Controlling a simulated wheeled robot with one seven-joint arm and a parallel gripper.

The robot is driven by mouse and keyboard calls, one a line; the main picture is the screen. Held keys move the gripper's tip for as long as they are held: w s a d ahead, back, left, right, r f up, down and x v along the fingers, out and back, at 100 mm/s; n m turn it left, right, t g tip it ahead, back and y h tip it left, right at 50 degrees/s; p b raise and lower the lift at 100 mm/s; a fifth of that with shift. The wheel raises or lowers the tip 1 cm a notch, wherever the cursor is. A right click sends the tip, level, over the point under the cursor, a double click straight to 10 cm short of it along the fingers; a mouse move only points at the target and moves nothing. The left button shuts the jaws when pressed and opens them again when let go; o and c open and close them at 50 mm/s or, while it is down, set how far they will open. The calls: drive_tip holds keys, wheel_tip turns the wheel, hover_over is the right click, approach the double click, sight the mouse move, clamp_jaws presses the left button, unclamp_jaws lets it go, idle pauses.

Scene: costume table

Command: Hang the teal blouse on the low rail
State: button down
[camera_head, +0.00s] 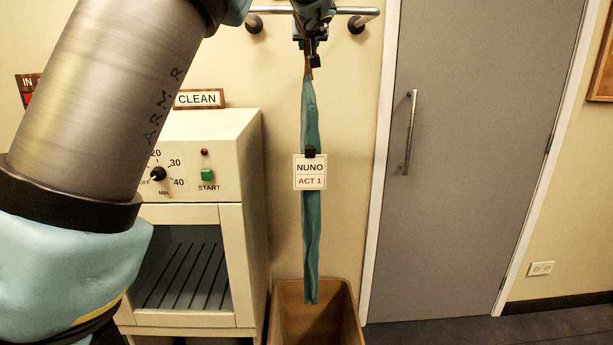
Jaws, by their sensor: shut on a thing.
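The teal blouse (311,225) hangs straight down, seen narrow and edge-on, in the middle of the view. A tag (309,172) reading "NUNO ACT 1" is clipped to it. My gripper (310,62) is at the top centre, shut on the brown top of the blouse, probably its hanger. The blouse's lower end is in front of a brown bin (290,312). A metal rail (345,11) on the wall shows behind my gripper at the top; my gripper and wrist hide part of it. I cannot tell whether this is the low rail.
A cream cabinet (232,130) with a dial, a green START button and a "CLEAN" sign (198,99) stands to the left. A grey door (470,150) is to the right. The floor (430,333) before the door is clear. My arm covers the left side.

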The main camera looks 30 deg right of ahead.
drive_tip(key=shift+r, duration=0.25)
idle(0.4)
drive_tip(key=shift+r+p, duration=0.8)
drive_tip(key=shift+r, duration=0.2)
drive_tip(key=shift+s+f+b, duration=0.1)
drive_tip(key=shift+s+b, duration=0.05)
drive_tip(key=shift+b, duration=0.15)
drive_tip(key=shift+s+a+b, duration=0.15)
drive_tip(key=shift+s+b, duration=0.15)
drive_tip(key=shift+b, duration=0.15)
drive_tip(key=shift+f+b+v, duration=0.25)
drive_tip(key=shift+b+v, duration=0.75)
drive_tip(key=shift+b, duration=0.4)
drive_tip(key=shift+f+b+v, duration=0.25)
drive_tip(key=shift+b+v, duration=0.8)
drive_tip(key=shift+b, duration=0.3)
drive_tip(key=shift+s+a+b, duration=0.25)
drive_tip(key=shift+s+b, duration=0.25)
drive_tip(key=shift+r, duration=0.1)
